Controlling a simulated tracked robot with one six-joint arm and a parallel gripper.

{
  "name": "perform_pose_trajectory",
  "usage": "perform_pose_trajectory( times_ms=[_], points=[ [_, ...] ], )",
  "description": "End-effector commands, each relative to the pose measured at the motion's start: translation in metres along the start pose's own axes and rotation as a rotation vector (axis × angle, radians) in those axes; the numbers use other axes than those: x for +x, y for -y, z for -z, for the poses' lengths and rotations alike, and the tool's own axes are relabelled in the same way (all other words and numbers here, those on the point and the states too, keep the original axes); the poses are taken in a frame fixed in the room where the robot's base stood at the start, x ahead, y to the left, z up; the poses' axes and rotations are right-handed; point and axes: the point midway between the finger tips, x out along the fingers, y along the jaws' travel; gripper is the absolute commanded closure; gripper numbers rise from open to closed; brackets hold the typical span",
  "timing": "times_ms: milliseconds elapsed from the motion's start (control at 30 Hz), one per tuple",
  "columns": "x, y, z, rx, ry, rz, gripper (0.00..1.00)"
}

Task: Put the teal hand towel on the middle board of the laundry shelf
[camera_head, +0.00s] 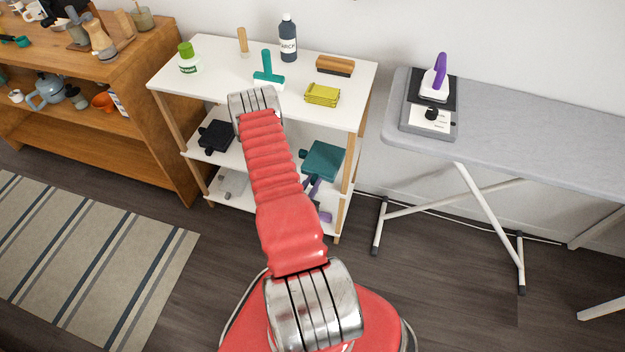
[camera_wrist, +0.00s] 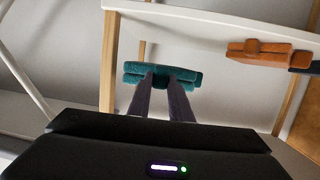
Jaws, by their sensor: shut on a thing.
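The folded teal hand towel (camera_head: 322,160) shows at the right part of the laundry shelf's middle board (camera_head: 252,150) in the head view. In the wrist view, the teal towel (camera_wrist: 140,74) sits at the tips of my two slim purple-grey fingers. My gripper (camera_wrist: 163,80) is shut on it. In the head view my arm hides most of my gripper (camera_head: 313,183); purple finger parts show just below the towel. The wrist view looks upside down, with a white board edge (camera_wrist: 215,22) near its top. I cannot tell whether the towel touches the board.
A black folded item (camera_head: 216,137) lies on the middle board's left part. The top board holds a dark bottle (camera_head: 288,42), a brush (camera_head: 335,66) and a yellow item (camera_head: 322,94). An ironing board (camera_head: 530,125) stands right.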

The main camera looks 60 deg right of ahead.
Motion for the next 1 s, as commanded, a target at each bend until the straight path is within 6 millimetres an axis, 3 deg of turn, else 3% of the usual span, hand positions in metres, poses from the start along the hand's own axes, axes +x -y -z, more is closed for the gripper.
perform_pose_trajectory(
  times_ms=[1000],
  points=[
    [0.02,0.003,-0.064,0.001,-0.003,0.002,1.0]
  ],
)
